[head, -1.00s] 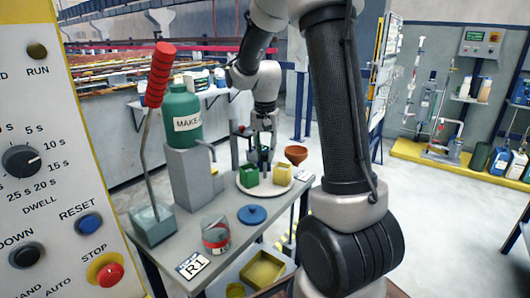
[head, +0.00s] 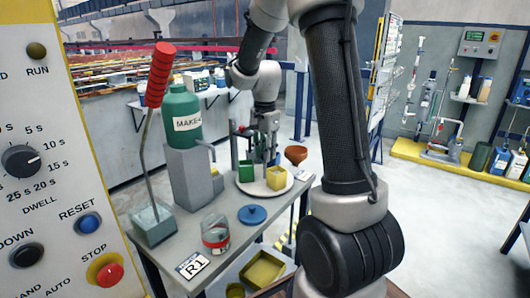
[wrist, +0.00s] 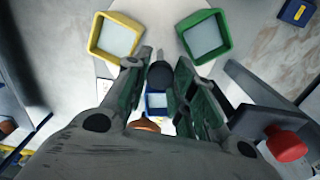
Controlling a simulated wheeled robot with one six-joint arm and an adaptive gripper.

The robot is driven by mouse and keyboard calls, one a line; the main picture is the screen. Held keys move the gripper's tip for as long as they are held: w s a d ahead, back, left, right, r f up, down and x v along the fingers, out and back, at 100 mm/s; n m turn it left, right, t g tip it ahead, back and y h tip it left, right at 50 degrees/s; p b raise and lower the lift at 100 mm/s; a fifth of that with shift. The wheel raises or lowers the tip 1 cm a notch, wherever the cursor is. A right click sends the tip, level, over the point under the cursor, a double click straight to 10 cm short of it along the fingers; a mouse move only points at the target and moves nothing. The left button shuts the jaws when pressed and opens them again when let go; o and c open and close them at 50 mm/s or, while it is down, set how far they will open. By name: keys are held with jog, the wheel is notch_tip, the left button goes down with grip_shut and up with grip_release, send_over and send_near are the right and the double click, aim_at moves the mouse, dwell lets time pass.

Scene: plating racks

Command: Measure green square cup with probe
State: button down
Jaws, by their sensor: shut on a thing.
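The green square cup (head: 246,171) stands open-topped on the left of a round white plate (head: 250,188); in the wrist view the green cup (wrist: 221,27) is at the upper right. My gripper (head: 264,153) is upright above the plate, between and behind the green cup and a yellow square cup (head: 277,178). In the wrist view its fingers are shut on a dark, rod-like probe (wrist: 160,74), which is apart from the green cup. The probe's lower end is not clear in the head view. A blue square cup (wrist: 157,101) shows between the fingers.
A brown funnel (head: 296,154) is right of the plate.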

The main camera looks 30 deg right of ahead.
jog(key=shift+m, duration=4.4)
jog(key=c, duration=1.2)
grip_release()
jog(key=shift+r, duration=0.1)
notch_tip(320, 180, up, 12)
jog(key=shift+f, duration=0.1)
